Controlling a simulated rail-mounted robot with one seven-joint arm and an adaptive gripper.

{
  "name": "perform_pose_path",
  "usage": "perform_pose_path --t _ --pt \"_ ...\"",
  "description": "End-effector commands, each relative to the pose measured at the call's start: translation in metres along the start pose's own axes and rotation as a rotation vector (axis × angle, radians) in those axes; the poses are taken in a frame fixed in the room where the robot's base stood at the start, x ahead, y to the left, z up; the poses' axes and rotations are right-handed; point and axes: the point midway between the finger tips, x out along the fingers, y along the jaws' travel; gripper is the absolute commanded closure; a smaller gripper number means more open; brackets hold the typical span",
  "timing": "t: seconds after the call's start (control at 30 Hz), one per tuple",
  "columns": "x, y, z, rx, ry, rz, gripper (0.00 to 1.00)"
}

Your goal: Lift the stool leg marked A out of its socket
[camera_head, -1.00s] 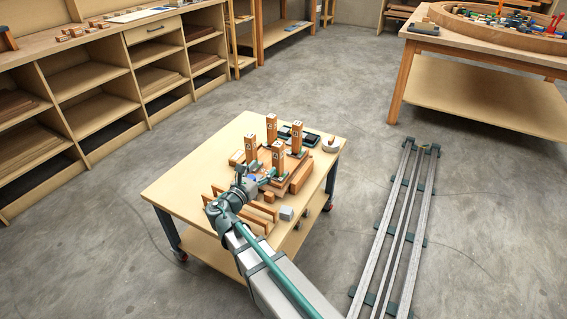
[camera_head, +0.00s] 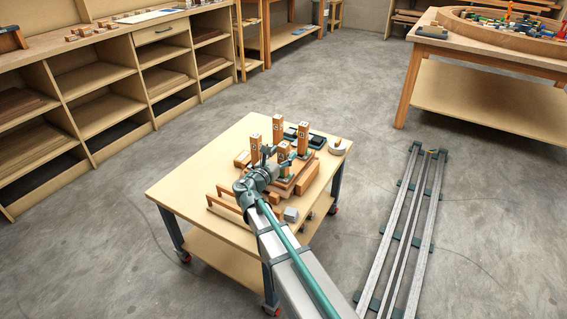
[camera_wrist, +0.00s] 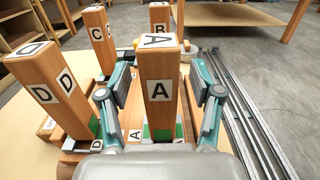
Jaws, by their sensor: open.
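Leg A (camera_wrist: 157,85) is a square wooden post with "A" labels, upright in the middle of the wrist view, with green at its foot. My gripper (camera_wrist: 161,88) is open, with one finger on each side of leg A and visible gaps between. The socket around its foot is partly hidden by my gripper body. In the head view leg A (camera_head: 284,157) is partly covered by my gripper (camera_head: 278,162).
Leg D (camera_wrist: 53,90) stands close left of my left finger. Leg C (camera_wrist: 98,38) stands behind it, and leg B (camera_wrist: 159,18) stands behind leg A. A grey block (camera_head: 291,214) and wooden strips (camera_head: 226,200) lie at the cart's front. The cart top's left side (camera_head: 190,185) is clear.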

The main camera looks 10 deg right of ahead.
Motion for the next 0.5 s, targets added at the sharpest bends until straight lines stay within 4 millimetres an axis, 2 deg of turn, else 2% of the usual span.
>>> perform_pose_path --t 0.1,0.3,0.5 --pt "0.0089 0.0006 -0.0001 0.000 0.000 0.001 0.35" --pt "0.0086 0.0001 0.0003 -0.001 0.000 0.001 0.35" --pt "0.0085 0.0000 0.0001 -0.001 0.000 0.001 0.69"
